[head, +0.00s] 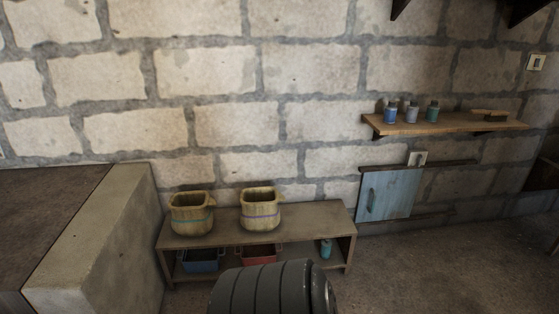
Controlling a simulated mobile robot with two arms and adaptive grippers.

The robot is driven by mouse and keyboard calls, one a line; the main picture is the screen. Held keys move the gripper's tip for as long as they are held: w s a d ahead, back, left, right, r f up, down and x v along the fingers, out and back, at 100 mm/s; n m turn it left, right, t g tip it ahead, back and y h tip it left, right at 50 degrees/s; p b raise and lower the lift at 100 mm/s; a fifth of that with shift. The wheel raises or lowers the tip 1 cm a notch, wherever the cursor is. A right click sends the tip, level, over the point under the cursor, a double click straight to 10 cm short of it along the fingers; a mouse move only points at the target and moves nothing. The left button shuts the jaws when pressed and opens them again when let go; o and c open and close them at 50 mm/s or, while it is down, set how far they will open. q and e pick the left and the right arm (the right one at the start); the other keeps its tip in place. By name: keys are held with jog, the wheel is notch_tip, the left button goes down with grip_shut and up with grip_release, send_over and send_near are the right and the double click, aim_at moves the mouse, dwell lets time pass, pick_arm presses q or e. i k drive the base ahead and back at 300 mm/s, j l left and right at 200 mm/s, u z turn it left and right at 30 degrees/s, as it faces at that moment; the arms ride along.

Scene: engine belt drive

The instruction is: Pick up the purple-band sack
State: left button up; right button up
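The purple-band sack (260,209) is an open-topped tan sack with a thin purple stripe around its middle. It stands upright on top of a low wooden bench (304,224), right of a similar sack with a teal band (191,213). The two sacks are apart, with a small gap between them. Neither of my grippers shows in the head view. The front of the bench's lower shelf is partly hidden.
The lower shelf holds a blue bin (202,262), a red bin (258,256) and a teal bottle (325,249). A concrete block (105,240) stands left of the bench. A wall shelf (440,124) with small bottles is at right. The bench top right of the sack is clear.

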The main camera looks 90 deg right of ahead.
aim_at(260, 212)
jog(key=z, duration=2.6)
jog(key=i, duration=0.15)
